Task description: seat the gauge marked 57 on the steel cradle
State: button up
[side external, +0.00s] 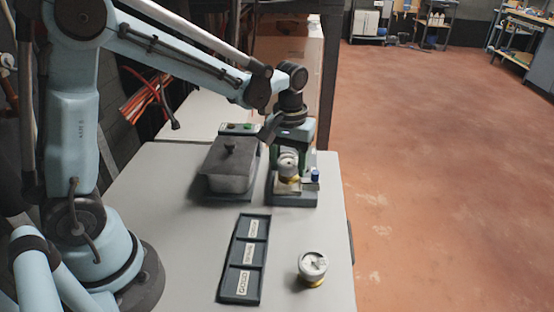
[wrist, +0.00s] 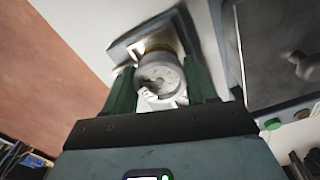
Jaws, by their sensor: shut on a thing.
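A round, pale-faced gauge (side external: 288,164) with a yellow base is between the green fingers of my gripper (side external: 291,160). In the wrist view the gauge (wrist: 160,76) lies between both fingers (wrist: 159,84), which are shut on it. It is right at the steel cradle (side external: 284,187), on a dark base plate; pale metal of the cradle (wrist: 140,46) shows behind it. I cannot tell whether the gauge rests on the cradle or hangs just above it. A second gauge (side external: 313,265) with a yellow base stands on the table at the front right. Neither gauge's number is readable.
A dark tray (side external: 239,284) with three labelled compartments lies in front.

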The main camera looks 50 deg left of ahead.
jog(key=shift+f, duration=0.75)
dwell(0.8)
jog(key=o, duration=1.3)
notch_tip(320, 180, up, 12)
jog(key=shift+s, duration=0.15)
jog(key=m+t, duration=0.3)
send_near(286, 162)
jog(key=s, duration=0.2)
jog(key=s+f+m+t, duration=0.2)
jog(key=s+f+t, duration=0.1)
jog(key=s+t, duration=0.1)
jog(key=shift+s+a+m, duration=0.35)
jog(key=shift+s+m, duration=0.05)
jog(key=shift+s, duration=0.25)
